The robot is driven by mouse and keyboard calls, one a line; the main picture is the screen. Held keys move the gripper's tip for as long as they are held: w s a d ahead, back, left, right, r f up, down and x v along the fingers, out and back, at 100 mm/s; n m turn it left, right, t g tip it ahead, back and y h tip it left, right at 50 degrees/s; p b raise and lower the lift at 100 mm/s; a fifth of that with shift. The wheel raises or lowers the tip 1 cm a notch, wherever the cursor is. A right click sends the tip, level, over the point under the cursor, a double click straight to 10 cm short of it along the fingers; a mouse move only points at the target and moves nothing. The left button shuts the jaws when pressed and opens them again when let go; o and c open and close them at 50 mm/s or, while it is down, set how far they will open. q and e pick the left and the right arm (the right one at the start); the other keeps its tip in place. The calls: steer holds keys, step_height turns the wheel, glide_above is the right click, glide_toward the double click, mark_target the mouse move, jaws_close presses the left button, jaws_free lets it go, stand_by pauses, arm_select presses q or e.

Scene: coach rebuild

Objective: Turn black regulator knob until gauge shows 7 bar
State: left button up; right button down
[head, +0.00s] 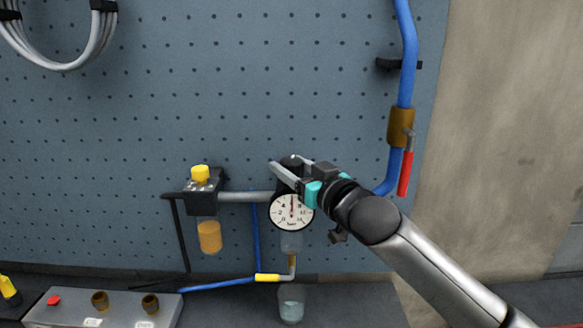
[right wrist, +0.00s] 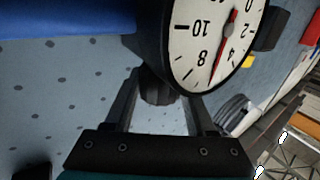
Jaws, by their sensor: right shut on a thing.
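The round white gauge (head: 292,213) faces out from the regulator; its red needle points nearly straight up, at about the 6. The gauge also shows, turned over, in the right wrist view (right wrist: 195,35), with the needle close to the 6. The black regulator knob (right wrist: 160,88) sits between the fingers of my right gripper (right wrist: 160,92). In the head view my right gripper (head: 290,168) reaches in from the right and is shut on the knob just above the gauge, partly covering it. My left gripper is not in view.
A yellow-topped filter unit (head: 202,185) is piped to the left of the regulator. A blue hose (head: 408,60) with a red-handled valve (head: 405,172) runs at right. A clear cup (head: 291,304) stands below. A grey control box (head: 105,308) lies at lower left.

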steer(key=shift+m+t+h, duration=1.2)
steer(key=shift+m+h, duration=0.5)
steer(key=shift+h, duration=0.7)
steer(key=shift+c, duration=1.1)
jaws_free()
steer(key=shift+s, duration=0.1)
steer(key=v, duration=1.5)
steer(key=shift+b, duration=0.4)
steer(key=shift+s, duration=0.1)
